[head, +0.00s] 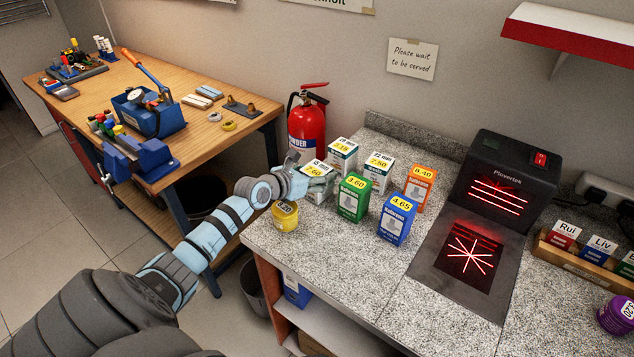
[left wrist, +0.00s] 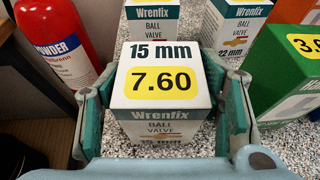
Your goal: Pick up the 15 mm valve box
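The 15 mm valve box (head: 315,169) is white and green with a yellow 7.60 label, upright on the speckled counter. In the left wrist view the box (left wrist: 165,82) reads "15 mm" and "Wrenfix ball valve". My left gripper (head: 316,184) is at this box. In the left wrist view its fingers (left wrist: 163,95) stand open on either side of the box, with narrow gaps visible. My right gripper is not in view.
Close by stand two more white-green boxes (head: 342,148) (head: 378,178), a green box (head: 353,202), a blue box (head: 395,222), an orange box (head: 420,187) and a yellow tub (head: 285,217). A red fire extinguisher (head: 307,122) stands behind. The scanner (head: 505,183) is at right. The front counter is clear.

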